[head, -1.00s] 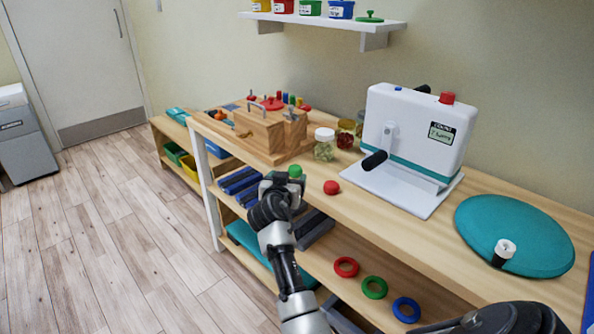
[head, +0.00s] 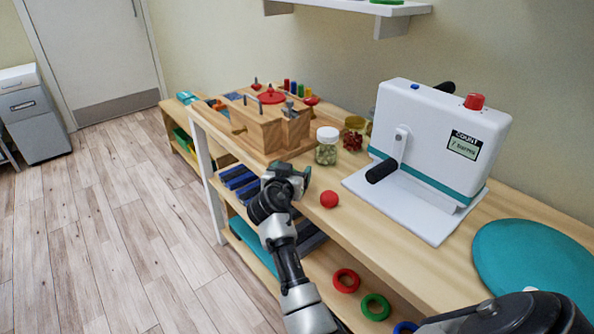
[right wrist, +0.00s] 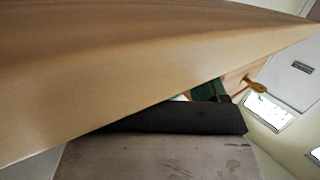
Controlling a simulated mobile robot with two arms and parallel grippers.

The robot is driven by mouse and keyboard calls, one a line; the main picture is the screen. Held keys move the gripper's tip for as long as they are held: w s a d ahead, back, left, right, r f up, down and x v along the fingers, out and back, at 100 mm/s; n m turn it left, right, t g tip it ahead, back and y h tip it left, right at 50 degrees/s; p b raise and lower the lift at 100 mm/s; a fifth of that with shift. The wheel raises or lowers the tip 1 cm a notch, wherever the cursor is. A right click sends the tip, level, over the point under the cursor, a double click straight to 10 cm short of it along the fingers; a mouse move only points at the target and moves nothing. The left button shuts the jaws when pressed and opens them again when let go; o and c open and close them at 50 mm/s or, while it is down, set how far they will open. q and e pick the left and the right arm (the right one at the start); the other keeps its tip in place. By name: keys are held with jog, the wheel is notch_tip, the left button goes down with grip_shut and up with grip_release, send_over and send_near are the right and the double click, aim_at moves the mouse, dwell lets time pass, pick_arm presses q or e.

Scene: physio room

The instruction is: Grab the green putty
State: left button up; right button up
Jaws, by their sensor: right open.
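My right gripper (head: 287,176) is open at the front edge of the wooden bench (head: 395,255), left of a red ball (head: 329,199). No green putty shows clearly in the head view; the spot where a green lump showed earlier is behind the gripper. In the right wrist view a dark finger bar (right wrist: 180,117) lies across the picture below a large pale wood surface. A dark green patch (right wrist: 207,90) shows just behind that bar; I cannot tell what it is. My left gripper is not in view.
A lidded glass jar (head: 327,148), a jar with red contents (head: 352,138) and a wooden box (head: 262,132) stand behind the gripper. A white counter device (head: 435,145) and teal disc (head: 535,258) are to the right. Rings (head: 346,280) lie on the lower shelf. Floor at left is clear.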

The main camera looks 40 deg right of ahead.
jog(key=shift+s+a+r, duration=0.1)
jog(key=shift+a, duration=0.25)
jog(key=c, duration=0.4)
jog(key=shift+c, duration=1.1)
jog(key=c, duration=0.3)
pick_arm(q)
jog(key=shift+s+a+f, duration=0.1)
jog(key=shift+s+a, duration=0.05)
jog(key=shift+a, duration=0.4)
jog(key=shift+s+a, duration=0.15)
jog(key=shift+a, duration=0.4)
pick_arm(e)
jog(key=shift+c, duration=0.2)
